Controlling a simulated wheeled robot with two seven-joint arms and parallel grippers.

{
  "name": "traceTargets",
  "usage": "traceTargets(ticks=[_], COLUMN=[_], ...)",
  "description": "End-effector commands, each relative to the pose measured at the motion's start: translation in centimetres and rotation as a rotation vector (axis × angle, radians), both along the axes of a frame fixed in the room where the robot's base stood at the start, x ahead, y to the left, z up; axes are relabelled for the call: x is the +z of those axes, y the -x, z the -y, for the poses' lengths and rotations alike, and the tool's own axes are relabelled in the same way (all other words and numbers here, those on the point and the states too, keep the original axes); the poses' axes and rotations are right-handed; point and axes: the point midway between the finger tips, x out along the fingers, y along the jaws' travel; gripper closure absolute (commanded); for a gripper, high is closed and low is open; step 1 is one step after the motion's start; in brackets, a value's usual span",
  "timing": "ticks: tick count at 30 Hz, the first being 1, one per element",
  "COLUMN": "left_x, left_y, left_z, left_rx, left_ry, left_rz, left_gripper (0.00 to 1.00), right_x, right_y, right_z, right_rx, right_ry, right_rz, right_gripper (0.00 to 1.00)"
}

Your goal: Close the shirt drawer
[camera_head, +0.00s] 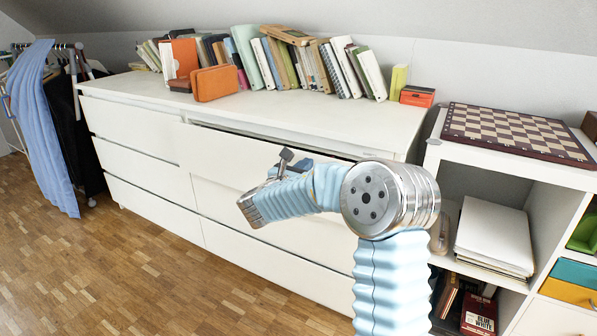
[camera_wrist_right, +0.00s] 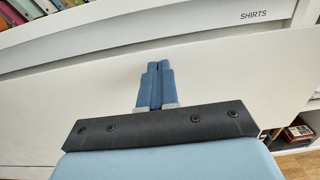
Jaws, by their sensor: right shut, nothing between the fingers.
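The shirt drawer (camera_head: 225,152) is the top right drawer of the white dresser (camera_head: 140,92). It stands slightly open, with a dark gap along its top edge. In the right wrist view a "SHIRTS" label (camera_wrist_right: 256,16) is on the white band above the drawer front (camera_wrist_right: 60,105). My right gripper (camera_head: 286,157) is at the drawer front, partly hidden by my own arm. In the wrist view its blue fingers (camera_wrist_right: 155,70) are together and empty, pointing at the white front. I cannot tell whether they touch it. My left gripper is not in view.
Books (camera_head: 290,62) and an orange box (camera_head: 215,83) stand on the dresser top. A white shelf with a chessboard (camera_head: 515,132) and stacked papers (camera_head: 493,238) stands close at right. Clothes (camera_head: 45,120) hang at left. The wooden floor (camera_head: 110,265) at front left is clear.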

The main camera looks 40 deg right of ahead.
Motion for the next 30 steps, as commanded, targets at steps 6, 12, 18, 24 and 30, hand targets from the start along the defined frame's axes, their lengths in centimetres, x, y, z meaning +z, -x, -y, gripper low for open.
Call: traceTargets(ticks=[6, 12, 18, 24, 30], left_x=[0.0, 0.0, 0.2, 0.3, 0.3], left_y=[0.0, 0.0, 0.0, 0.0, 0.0], left_z=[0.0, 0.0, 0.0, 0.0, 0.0], left_rx=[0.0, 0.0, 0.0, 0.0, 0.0], left_ry=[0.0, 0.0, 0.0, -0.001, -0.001], left_rz=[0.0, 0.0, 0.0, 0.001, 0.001], left_gripper=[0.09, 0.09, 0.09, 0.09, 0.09], right_x=[0.0, 0.0, 0.0, 0.1, 0.3], right_y=[-0.1, -0.3, -1.6, -2.1, -2.1], right_z=[0.1, 0.6, 3.8, 5.1, 5.2], right_rx=[0.001, 0.0, -0.002, 0.001, 0.001], right_ry=[0.0, -0.001, -0.001, 0.0, 0.004], right_rz=[0.0, 0.001, 0.002, 0.002, 0.004], right_gripper=[1.0, 1.0, 1.0, 1.0, 1.0])
